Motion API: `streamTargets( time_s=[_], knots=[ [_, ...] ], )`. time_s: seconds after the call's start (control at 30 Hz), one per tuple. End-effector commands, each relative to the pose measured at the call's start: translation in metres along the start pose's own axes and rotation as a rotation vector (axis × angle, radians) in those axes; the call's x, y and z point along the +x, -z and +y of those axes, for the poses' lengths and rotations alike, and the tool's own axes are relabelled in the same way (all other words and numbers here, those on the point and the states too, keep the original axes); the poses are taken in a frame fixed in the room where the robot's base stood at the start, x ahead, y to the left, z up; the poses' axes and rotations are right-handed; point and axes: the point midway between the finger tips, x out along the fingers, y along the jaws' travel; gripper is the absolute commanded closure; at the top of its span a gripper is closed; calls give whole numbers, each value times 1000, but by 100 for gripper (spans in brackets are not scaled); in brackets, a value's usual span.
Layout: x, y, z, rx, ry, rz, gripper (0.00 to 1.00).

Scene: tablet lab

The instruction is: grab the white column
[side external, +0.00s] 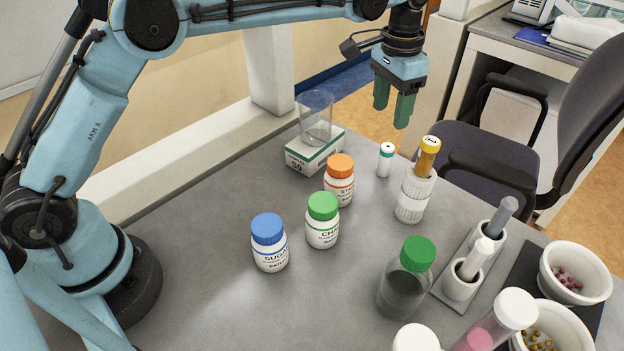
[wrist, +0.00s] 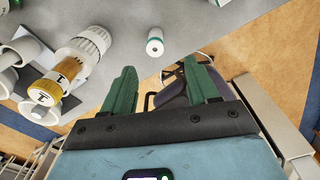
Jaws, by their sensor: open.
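In the wrist view the ribbed cylinder (wrist: 88,44) is at the upper left. A small white cylinder (side external: 385,160) with a green band stands upright to its left; it also shows at the top centre of the wrist view (wrist: 155,44). I cannot tell which one the task calls the white column. My gripper (side external: 393,103) is open and empty, above and behind the small cylinder, apart from it. Its green fingers also show in the wrist view (wrist: 158,76).
A glass beaker (side external: 316,118) stands on a white box (side external: 314,151) at the left. Orange-, green- and blue-capped bottles (side external: 339,181) (side external: 322,220) (side external: 269,243) stand nearby. A dark green-capped bottle (side external: 405,278), pestles in holders (side external: 470,270) and white bowls (side external: 574,272) crowd the right.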

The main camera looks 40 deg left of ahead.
Motion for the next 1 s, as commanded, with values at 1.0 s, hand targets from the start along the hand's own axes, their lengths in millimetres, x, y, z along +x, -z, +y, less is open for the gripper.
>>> streamTargets(
  time_s=[1.0],
  knots=[
    [110,3,9,18,-3,-26,41]
  ],
)
